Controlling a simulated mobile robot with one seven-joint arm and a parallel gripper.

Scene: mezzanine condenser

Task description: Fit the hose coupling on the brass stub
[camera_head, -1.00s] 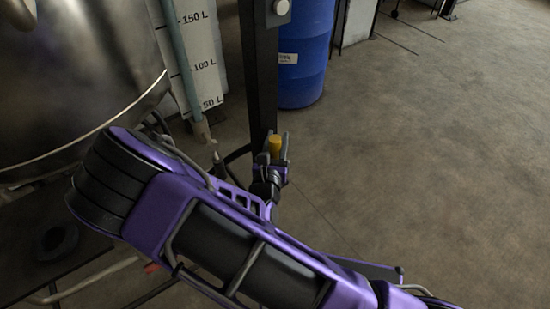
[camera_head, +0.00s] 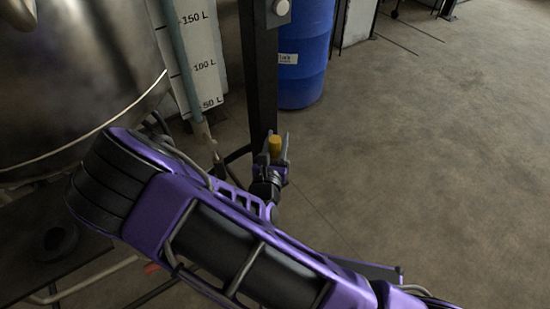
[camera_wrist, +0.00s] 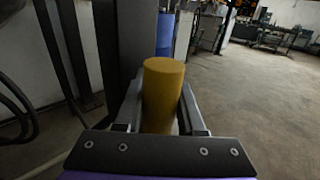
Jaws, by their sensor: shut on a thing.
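My gripper (camera_head: 275,150) is shut on a yellow cylinder (camera_wrist: 161,92), which looks like the hose coupling. The cylinder stands upright between the two fingers and rises above their tips in the wrist view. In the head view its top (camera_head: 275,143) shows between the fingertips, in front of the foot of a dark post. I cannot make out a brass stub for certain in either view.
A dark post (camera_head: 259,80) stands just beyond my gripper. A steel tank (camera_head: 70,70), a white litre scale (camera_head: 203,60) and a pale pipe (camera_head: 183,70) are to the left. A blue drum (camera_head: 303,60) stands behind. Open floor (camera_head: 440,150) lies to the right.

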